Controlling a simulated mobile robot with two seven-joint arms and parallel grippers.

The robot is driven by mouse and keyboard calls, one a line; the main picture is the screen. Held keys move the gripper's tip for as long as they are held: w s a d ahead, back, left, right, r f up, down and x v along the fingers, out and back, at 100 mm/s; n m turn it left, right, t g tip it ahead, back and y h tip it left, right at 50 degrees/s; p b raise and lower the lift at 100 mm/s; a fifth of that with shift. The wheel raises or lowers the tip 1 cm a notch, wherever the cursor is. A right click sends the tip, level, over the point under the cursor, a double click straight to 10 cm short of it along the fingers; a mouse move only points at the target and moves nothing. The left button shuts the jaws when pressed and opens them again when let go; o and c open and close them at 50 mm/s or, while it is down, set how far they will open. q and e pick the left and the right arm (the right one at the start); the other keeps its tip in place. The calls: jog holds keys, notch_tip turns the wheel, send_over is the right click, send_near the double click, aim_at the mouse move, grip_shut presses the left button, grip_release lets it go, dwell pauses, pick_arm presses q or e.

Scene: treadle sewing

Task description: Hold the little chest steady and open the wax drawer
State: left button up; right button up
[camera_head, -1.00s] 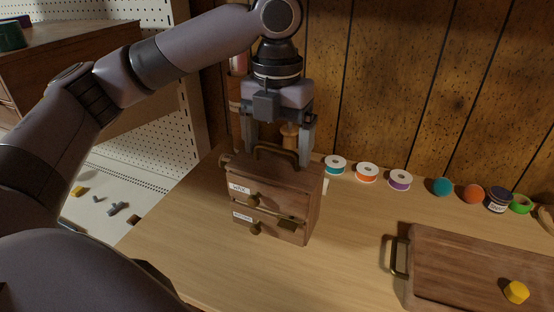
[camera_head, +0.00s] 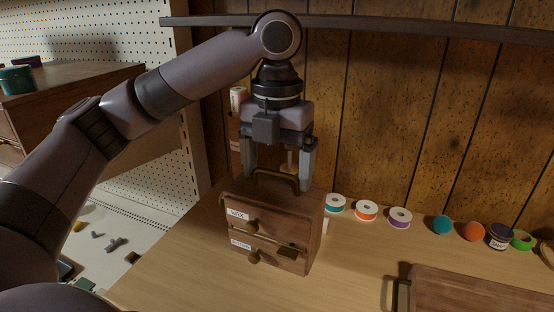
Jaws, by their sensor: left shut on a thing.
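The little chest (camera_head: 312,235) is a small brown wooden box with two drawers, standing on the light wooden table. The lower drawer (camera_head: 285,263) has a white label too small to read and a brass knob. A brass bar with a flat tab runs across the front. My left gripper (camera_head: 279,180) comes down from above and is shut on the brass top handle (camera_head: 270,174) of the chest. My right gripper is not in view.
Thread spools, including an orange one (camera_head: 366,210), coloured balls and a dark jar (camera_head: 498,236) line the back wall. A wooden board with a brass handle (camera_head: 460,291) lies at the lower right. The table (camera_head: 355,265) between chest and board is clear.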

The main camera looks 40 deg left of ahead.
aim_at(277, 192)
pick_arm(q)
jog(key=shift+f+b, duration=0.8)
jog(key=shift+f, duration=2.75)
jog(key=shift+f+p, duration=0.4)
jog(key=shift+f, duration=0.15)
